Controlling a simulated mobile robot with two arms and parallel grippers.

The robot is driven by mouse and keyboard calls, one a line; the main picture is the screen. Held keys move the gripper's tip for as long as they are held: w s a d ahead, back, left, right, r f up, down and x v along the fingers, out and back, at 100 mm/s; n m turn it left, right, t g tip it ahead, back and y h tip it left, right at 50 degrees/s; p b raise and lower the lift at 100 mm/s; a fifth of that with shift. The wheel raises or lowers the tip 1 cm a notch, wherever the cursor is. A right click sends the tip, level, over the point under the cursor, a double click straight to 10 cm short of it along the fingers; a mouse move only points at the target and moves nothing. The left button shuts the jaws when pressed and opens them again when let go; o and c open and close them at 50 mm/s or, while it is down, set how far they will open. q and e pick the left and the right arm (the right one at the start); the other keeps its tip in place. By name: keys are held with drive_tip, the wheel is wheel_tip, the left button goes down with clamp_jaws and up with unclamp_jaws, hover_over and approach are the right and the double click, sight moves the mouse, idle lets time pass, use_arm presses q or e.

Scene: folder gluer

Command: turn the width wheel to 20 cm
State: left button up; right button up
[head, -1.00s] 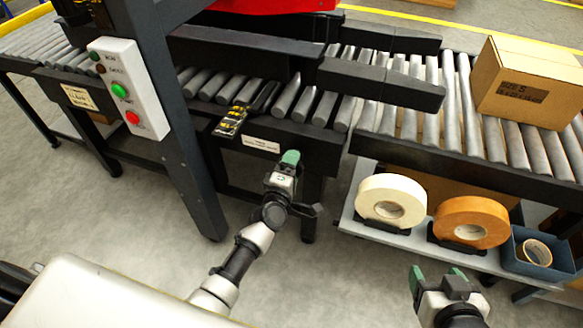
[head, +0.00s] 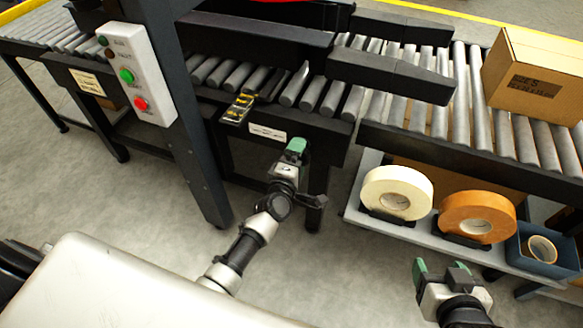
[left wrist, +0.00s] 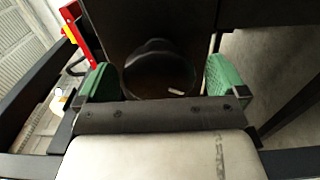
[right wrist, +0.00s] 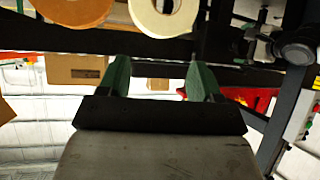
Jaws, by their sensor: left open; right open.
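The width wheel (left wrist: 150,72) shows in the left wrist view as a dark round knob with a small white mark near its lower edge. My left gripper (left wrist: 160,78) is open, with one green finger on each side of the wheel in that view; I cannot tell whether they touch it. In the head view my left gripper (head: 296,147) is at the machine's front, below a white label (head: 267,132), and the wheel cannot be made out there. The label's text and the wheel's setting are unreadable. My right gripper (head: 440,270) is open and empty in front of the lower shelf.
A cream tape roll (head: 372,195) and an orange roll (head: 452,213) stand on the shelf beside a blue bin (head: 535,262). A carton (head: 540,80) sits on the rollers. The button panel (head: 138,75) is on the left post. Open floor lies in front.

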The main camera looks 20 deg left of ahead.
use_arm(q)
drive_tip(key=s+p, duration=0.1)
drive_tip(key=s, duration=0.9)
drive_tip(key=shift+s+a+p, duration=0.15)
drive_tip(key=shift+s+p, duration=0.05)
drive_tip(key=shift+p, duration=0.2)
use_arm(e)
drive_tip(key=s+d+f+g+h, duration=0.1)
drive_tip(key=s+d+f+g, duration=0.1)
drive_tip(key=s+g, duration=0.3)
drive_tip(key=shift+s+d+f, duration=0.2)
drive_tip(key=shift+s+f, duration=0.35)
drive_tip(key=shift+f, duration=0.1)
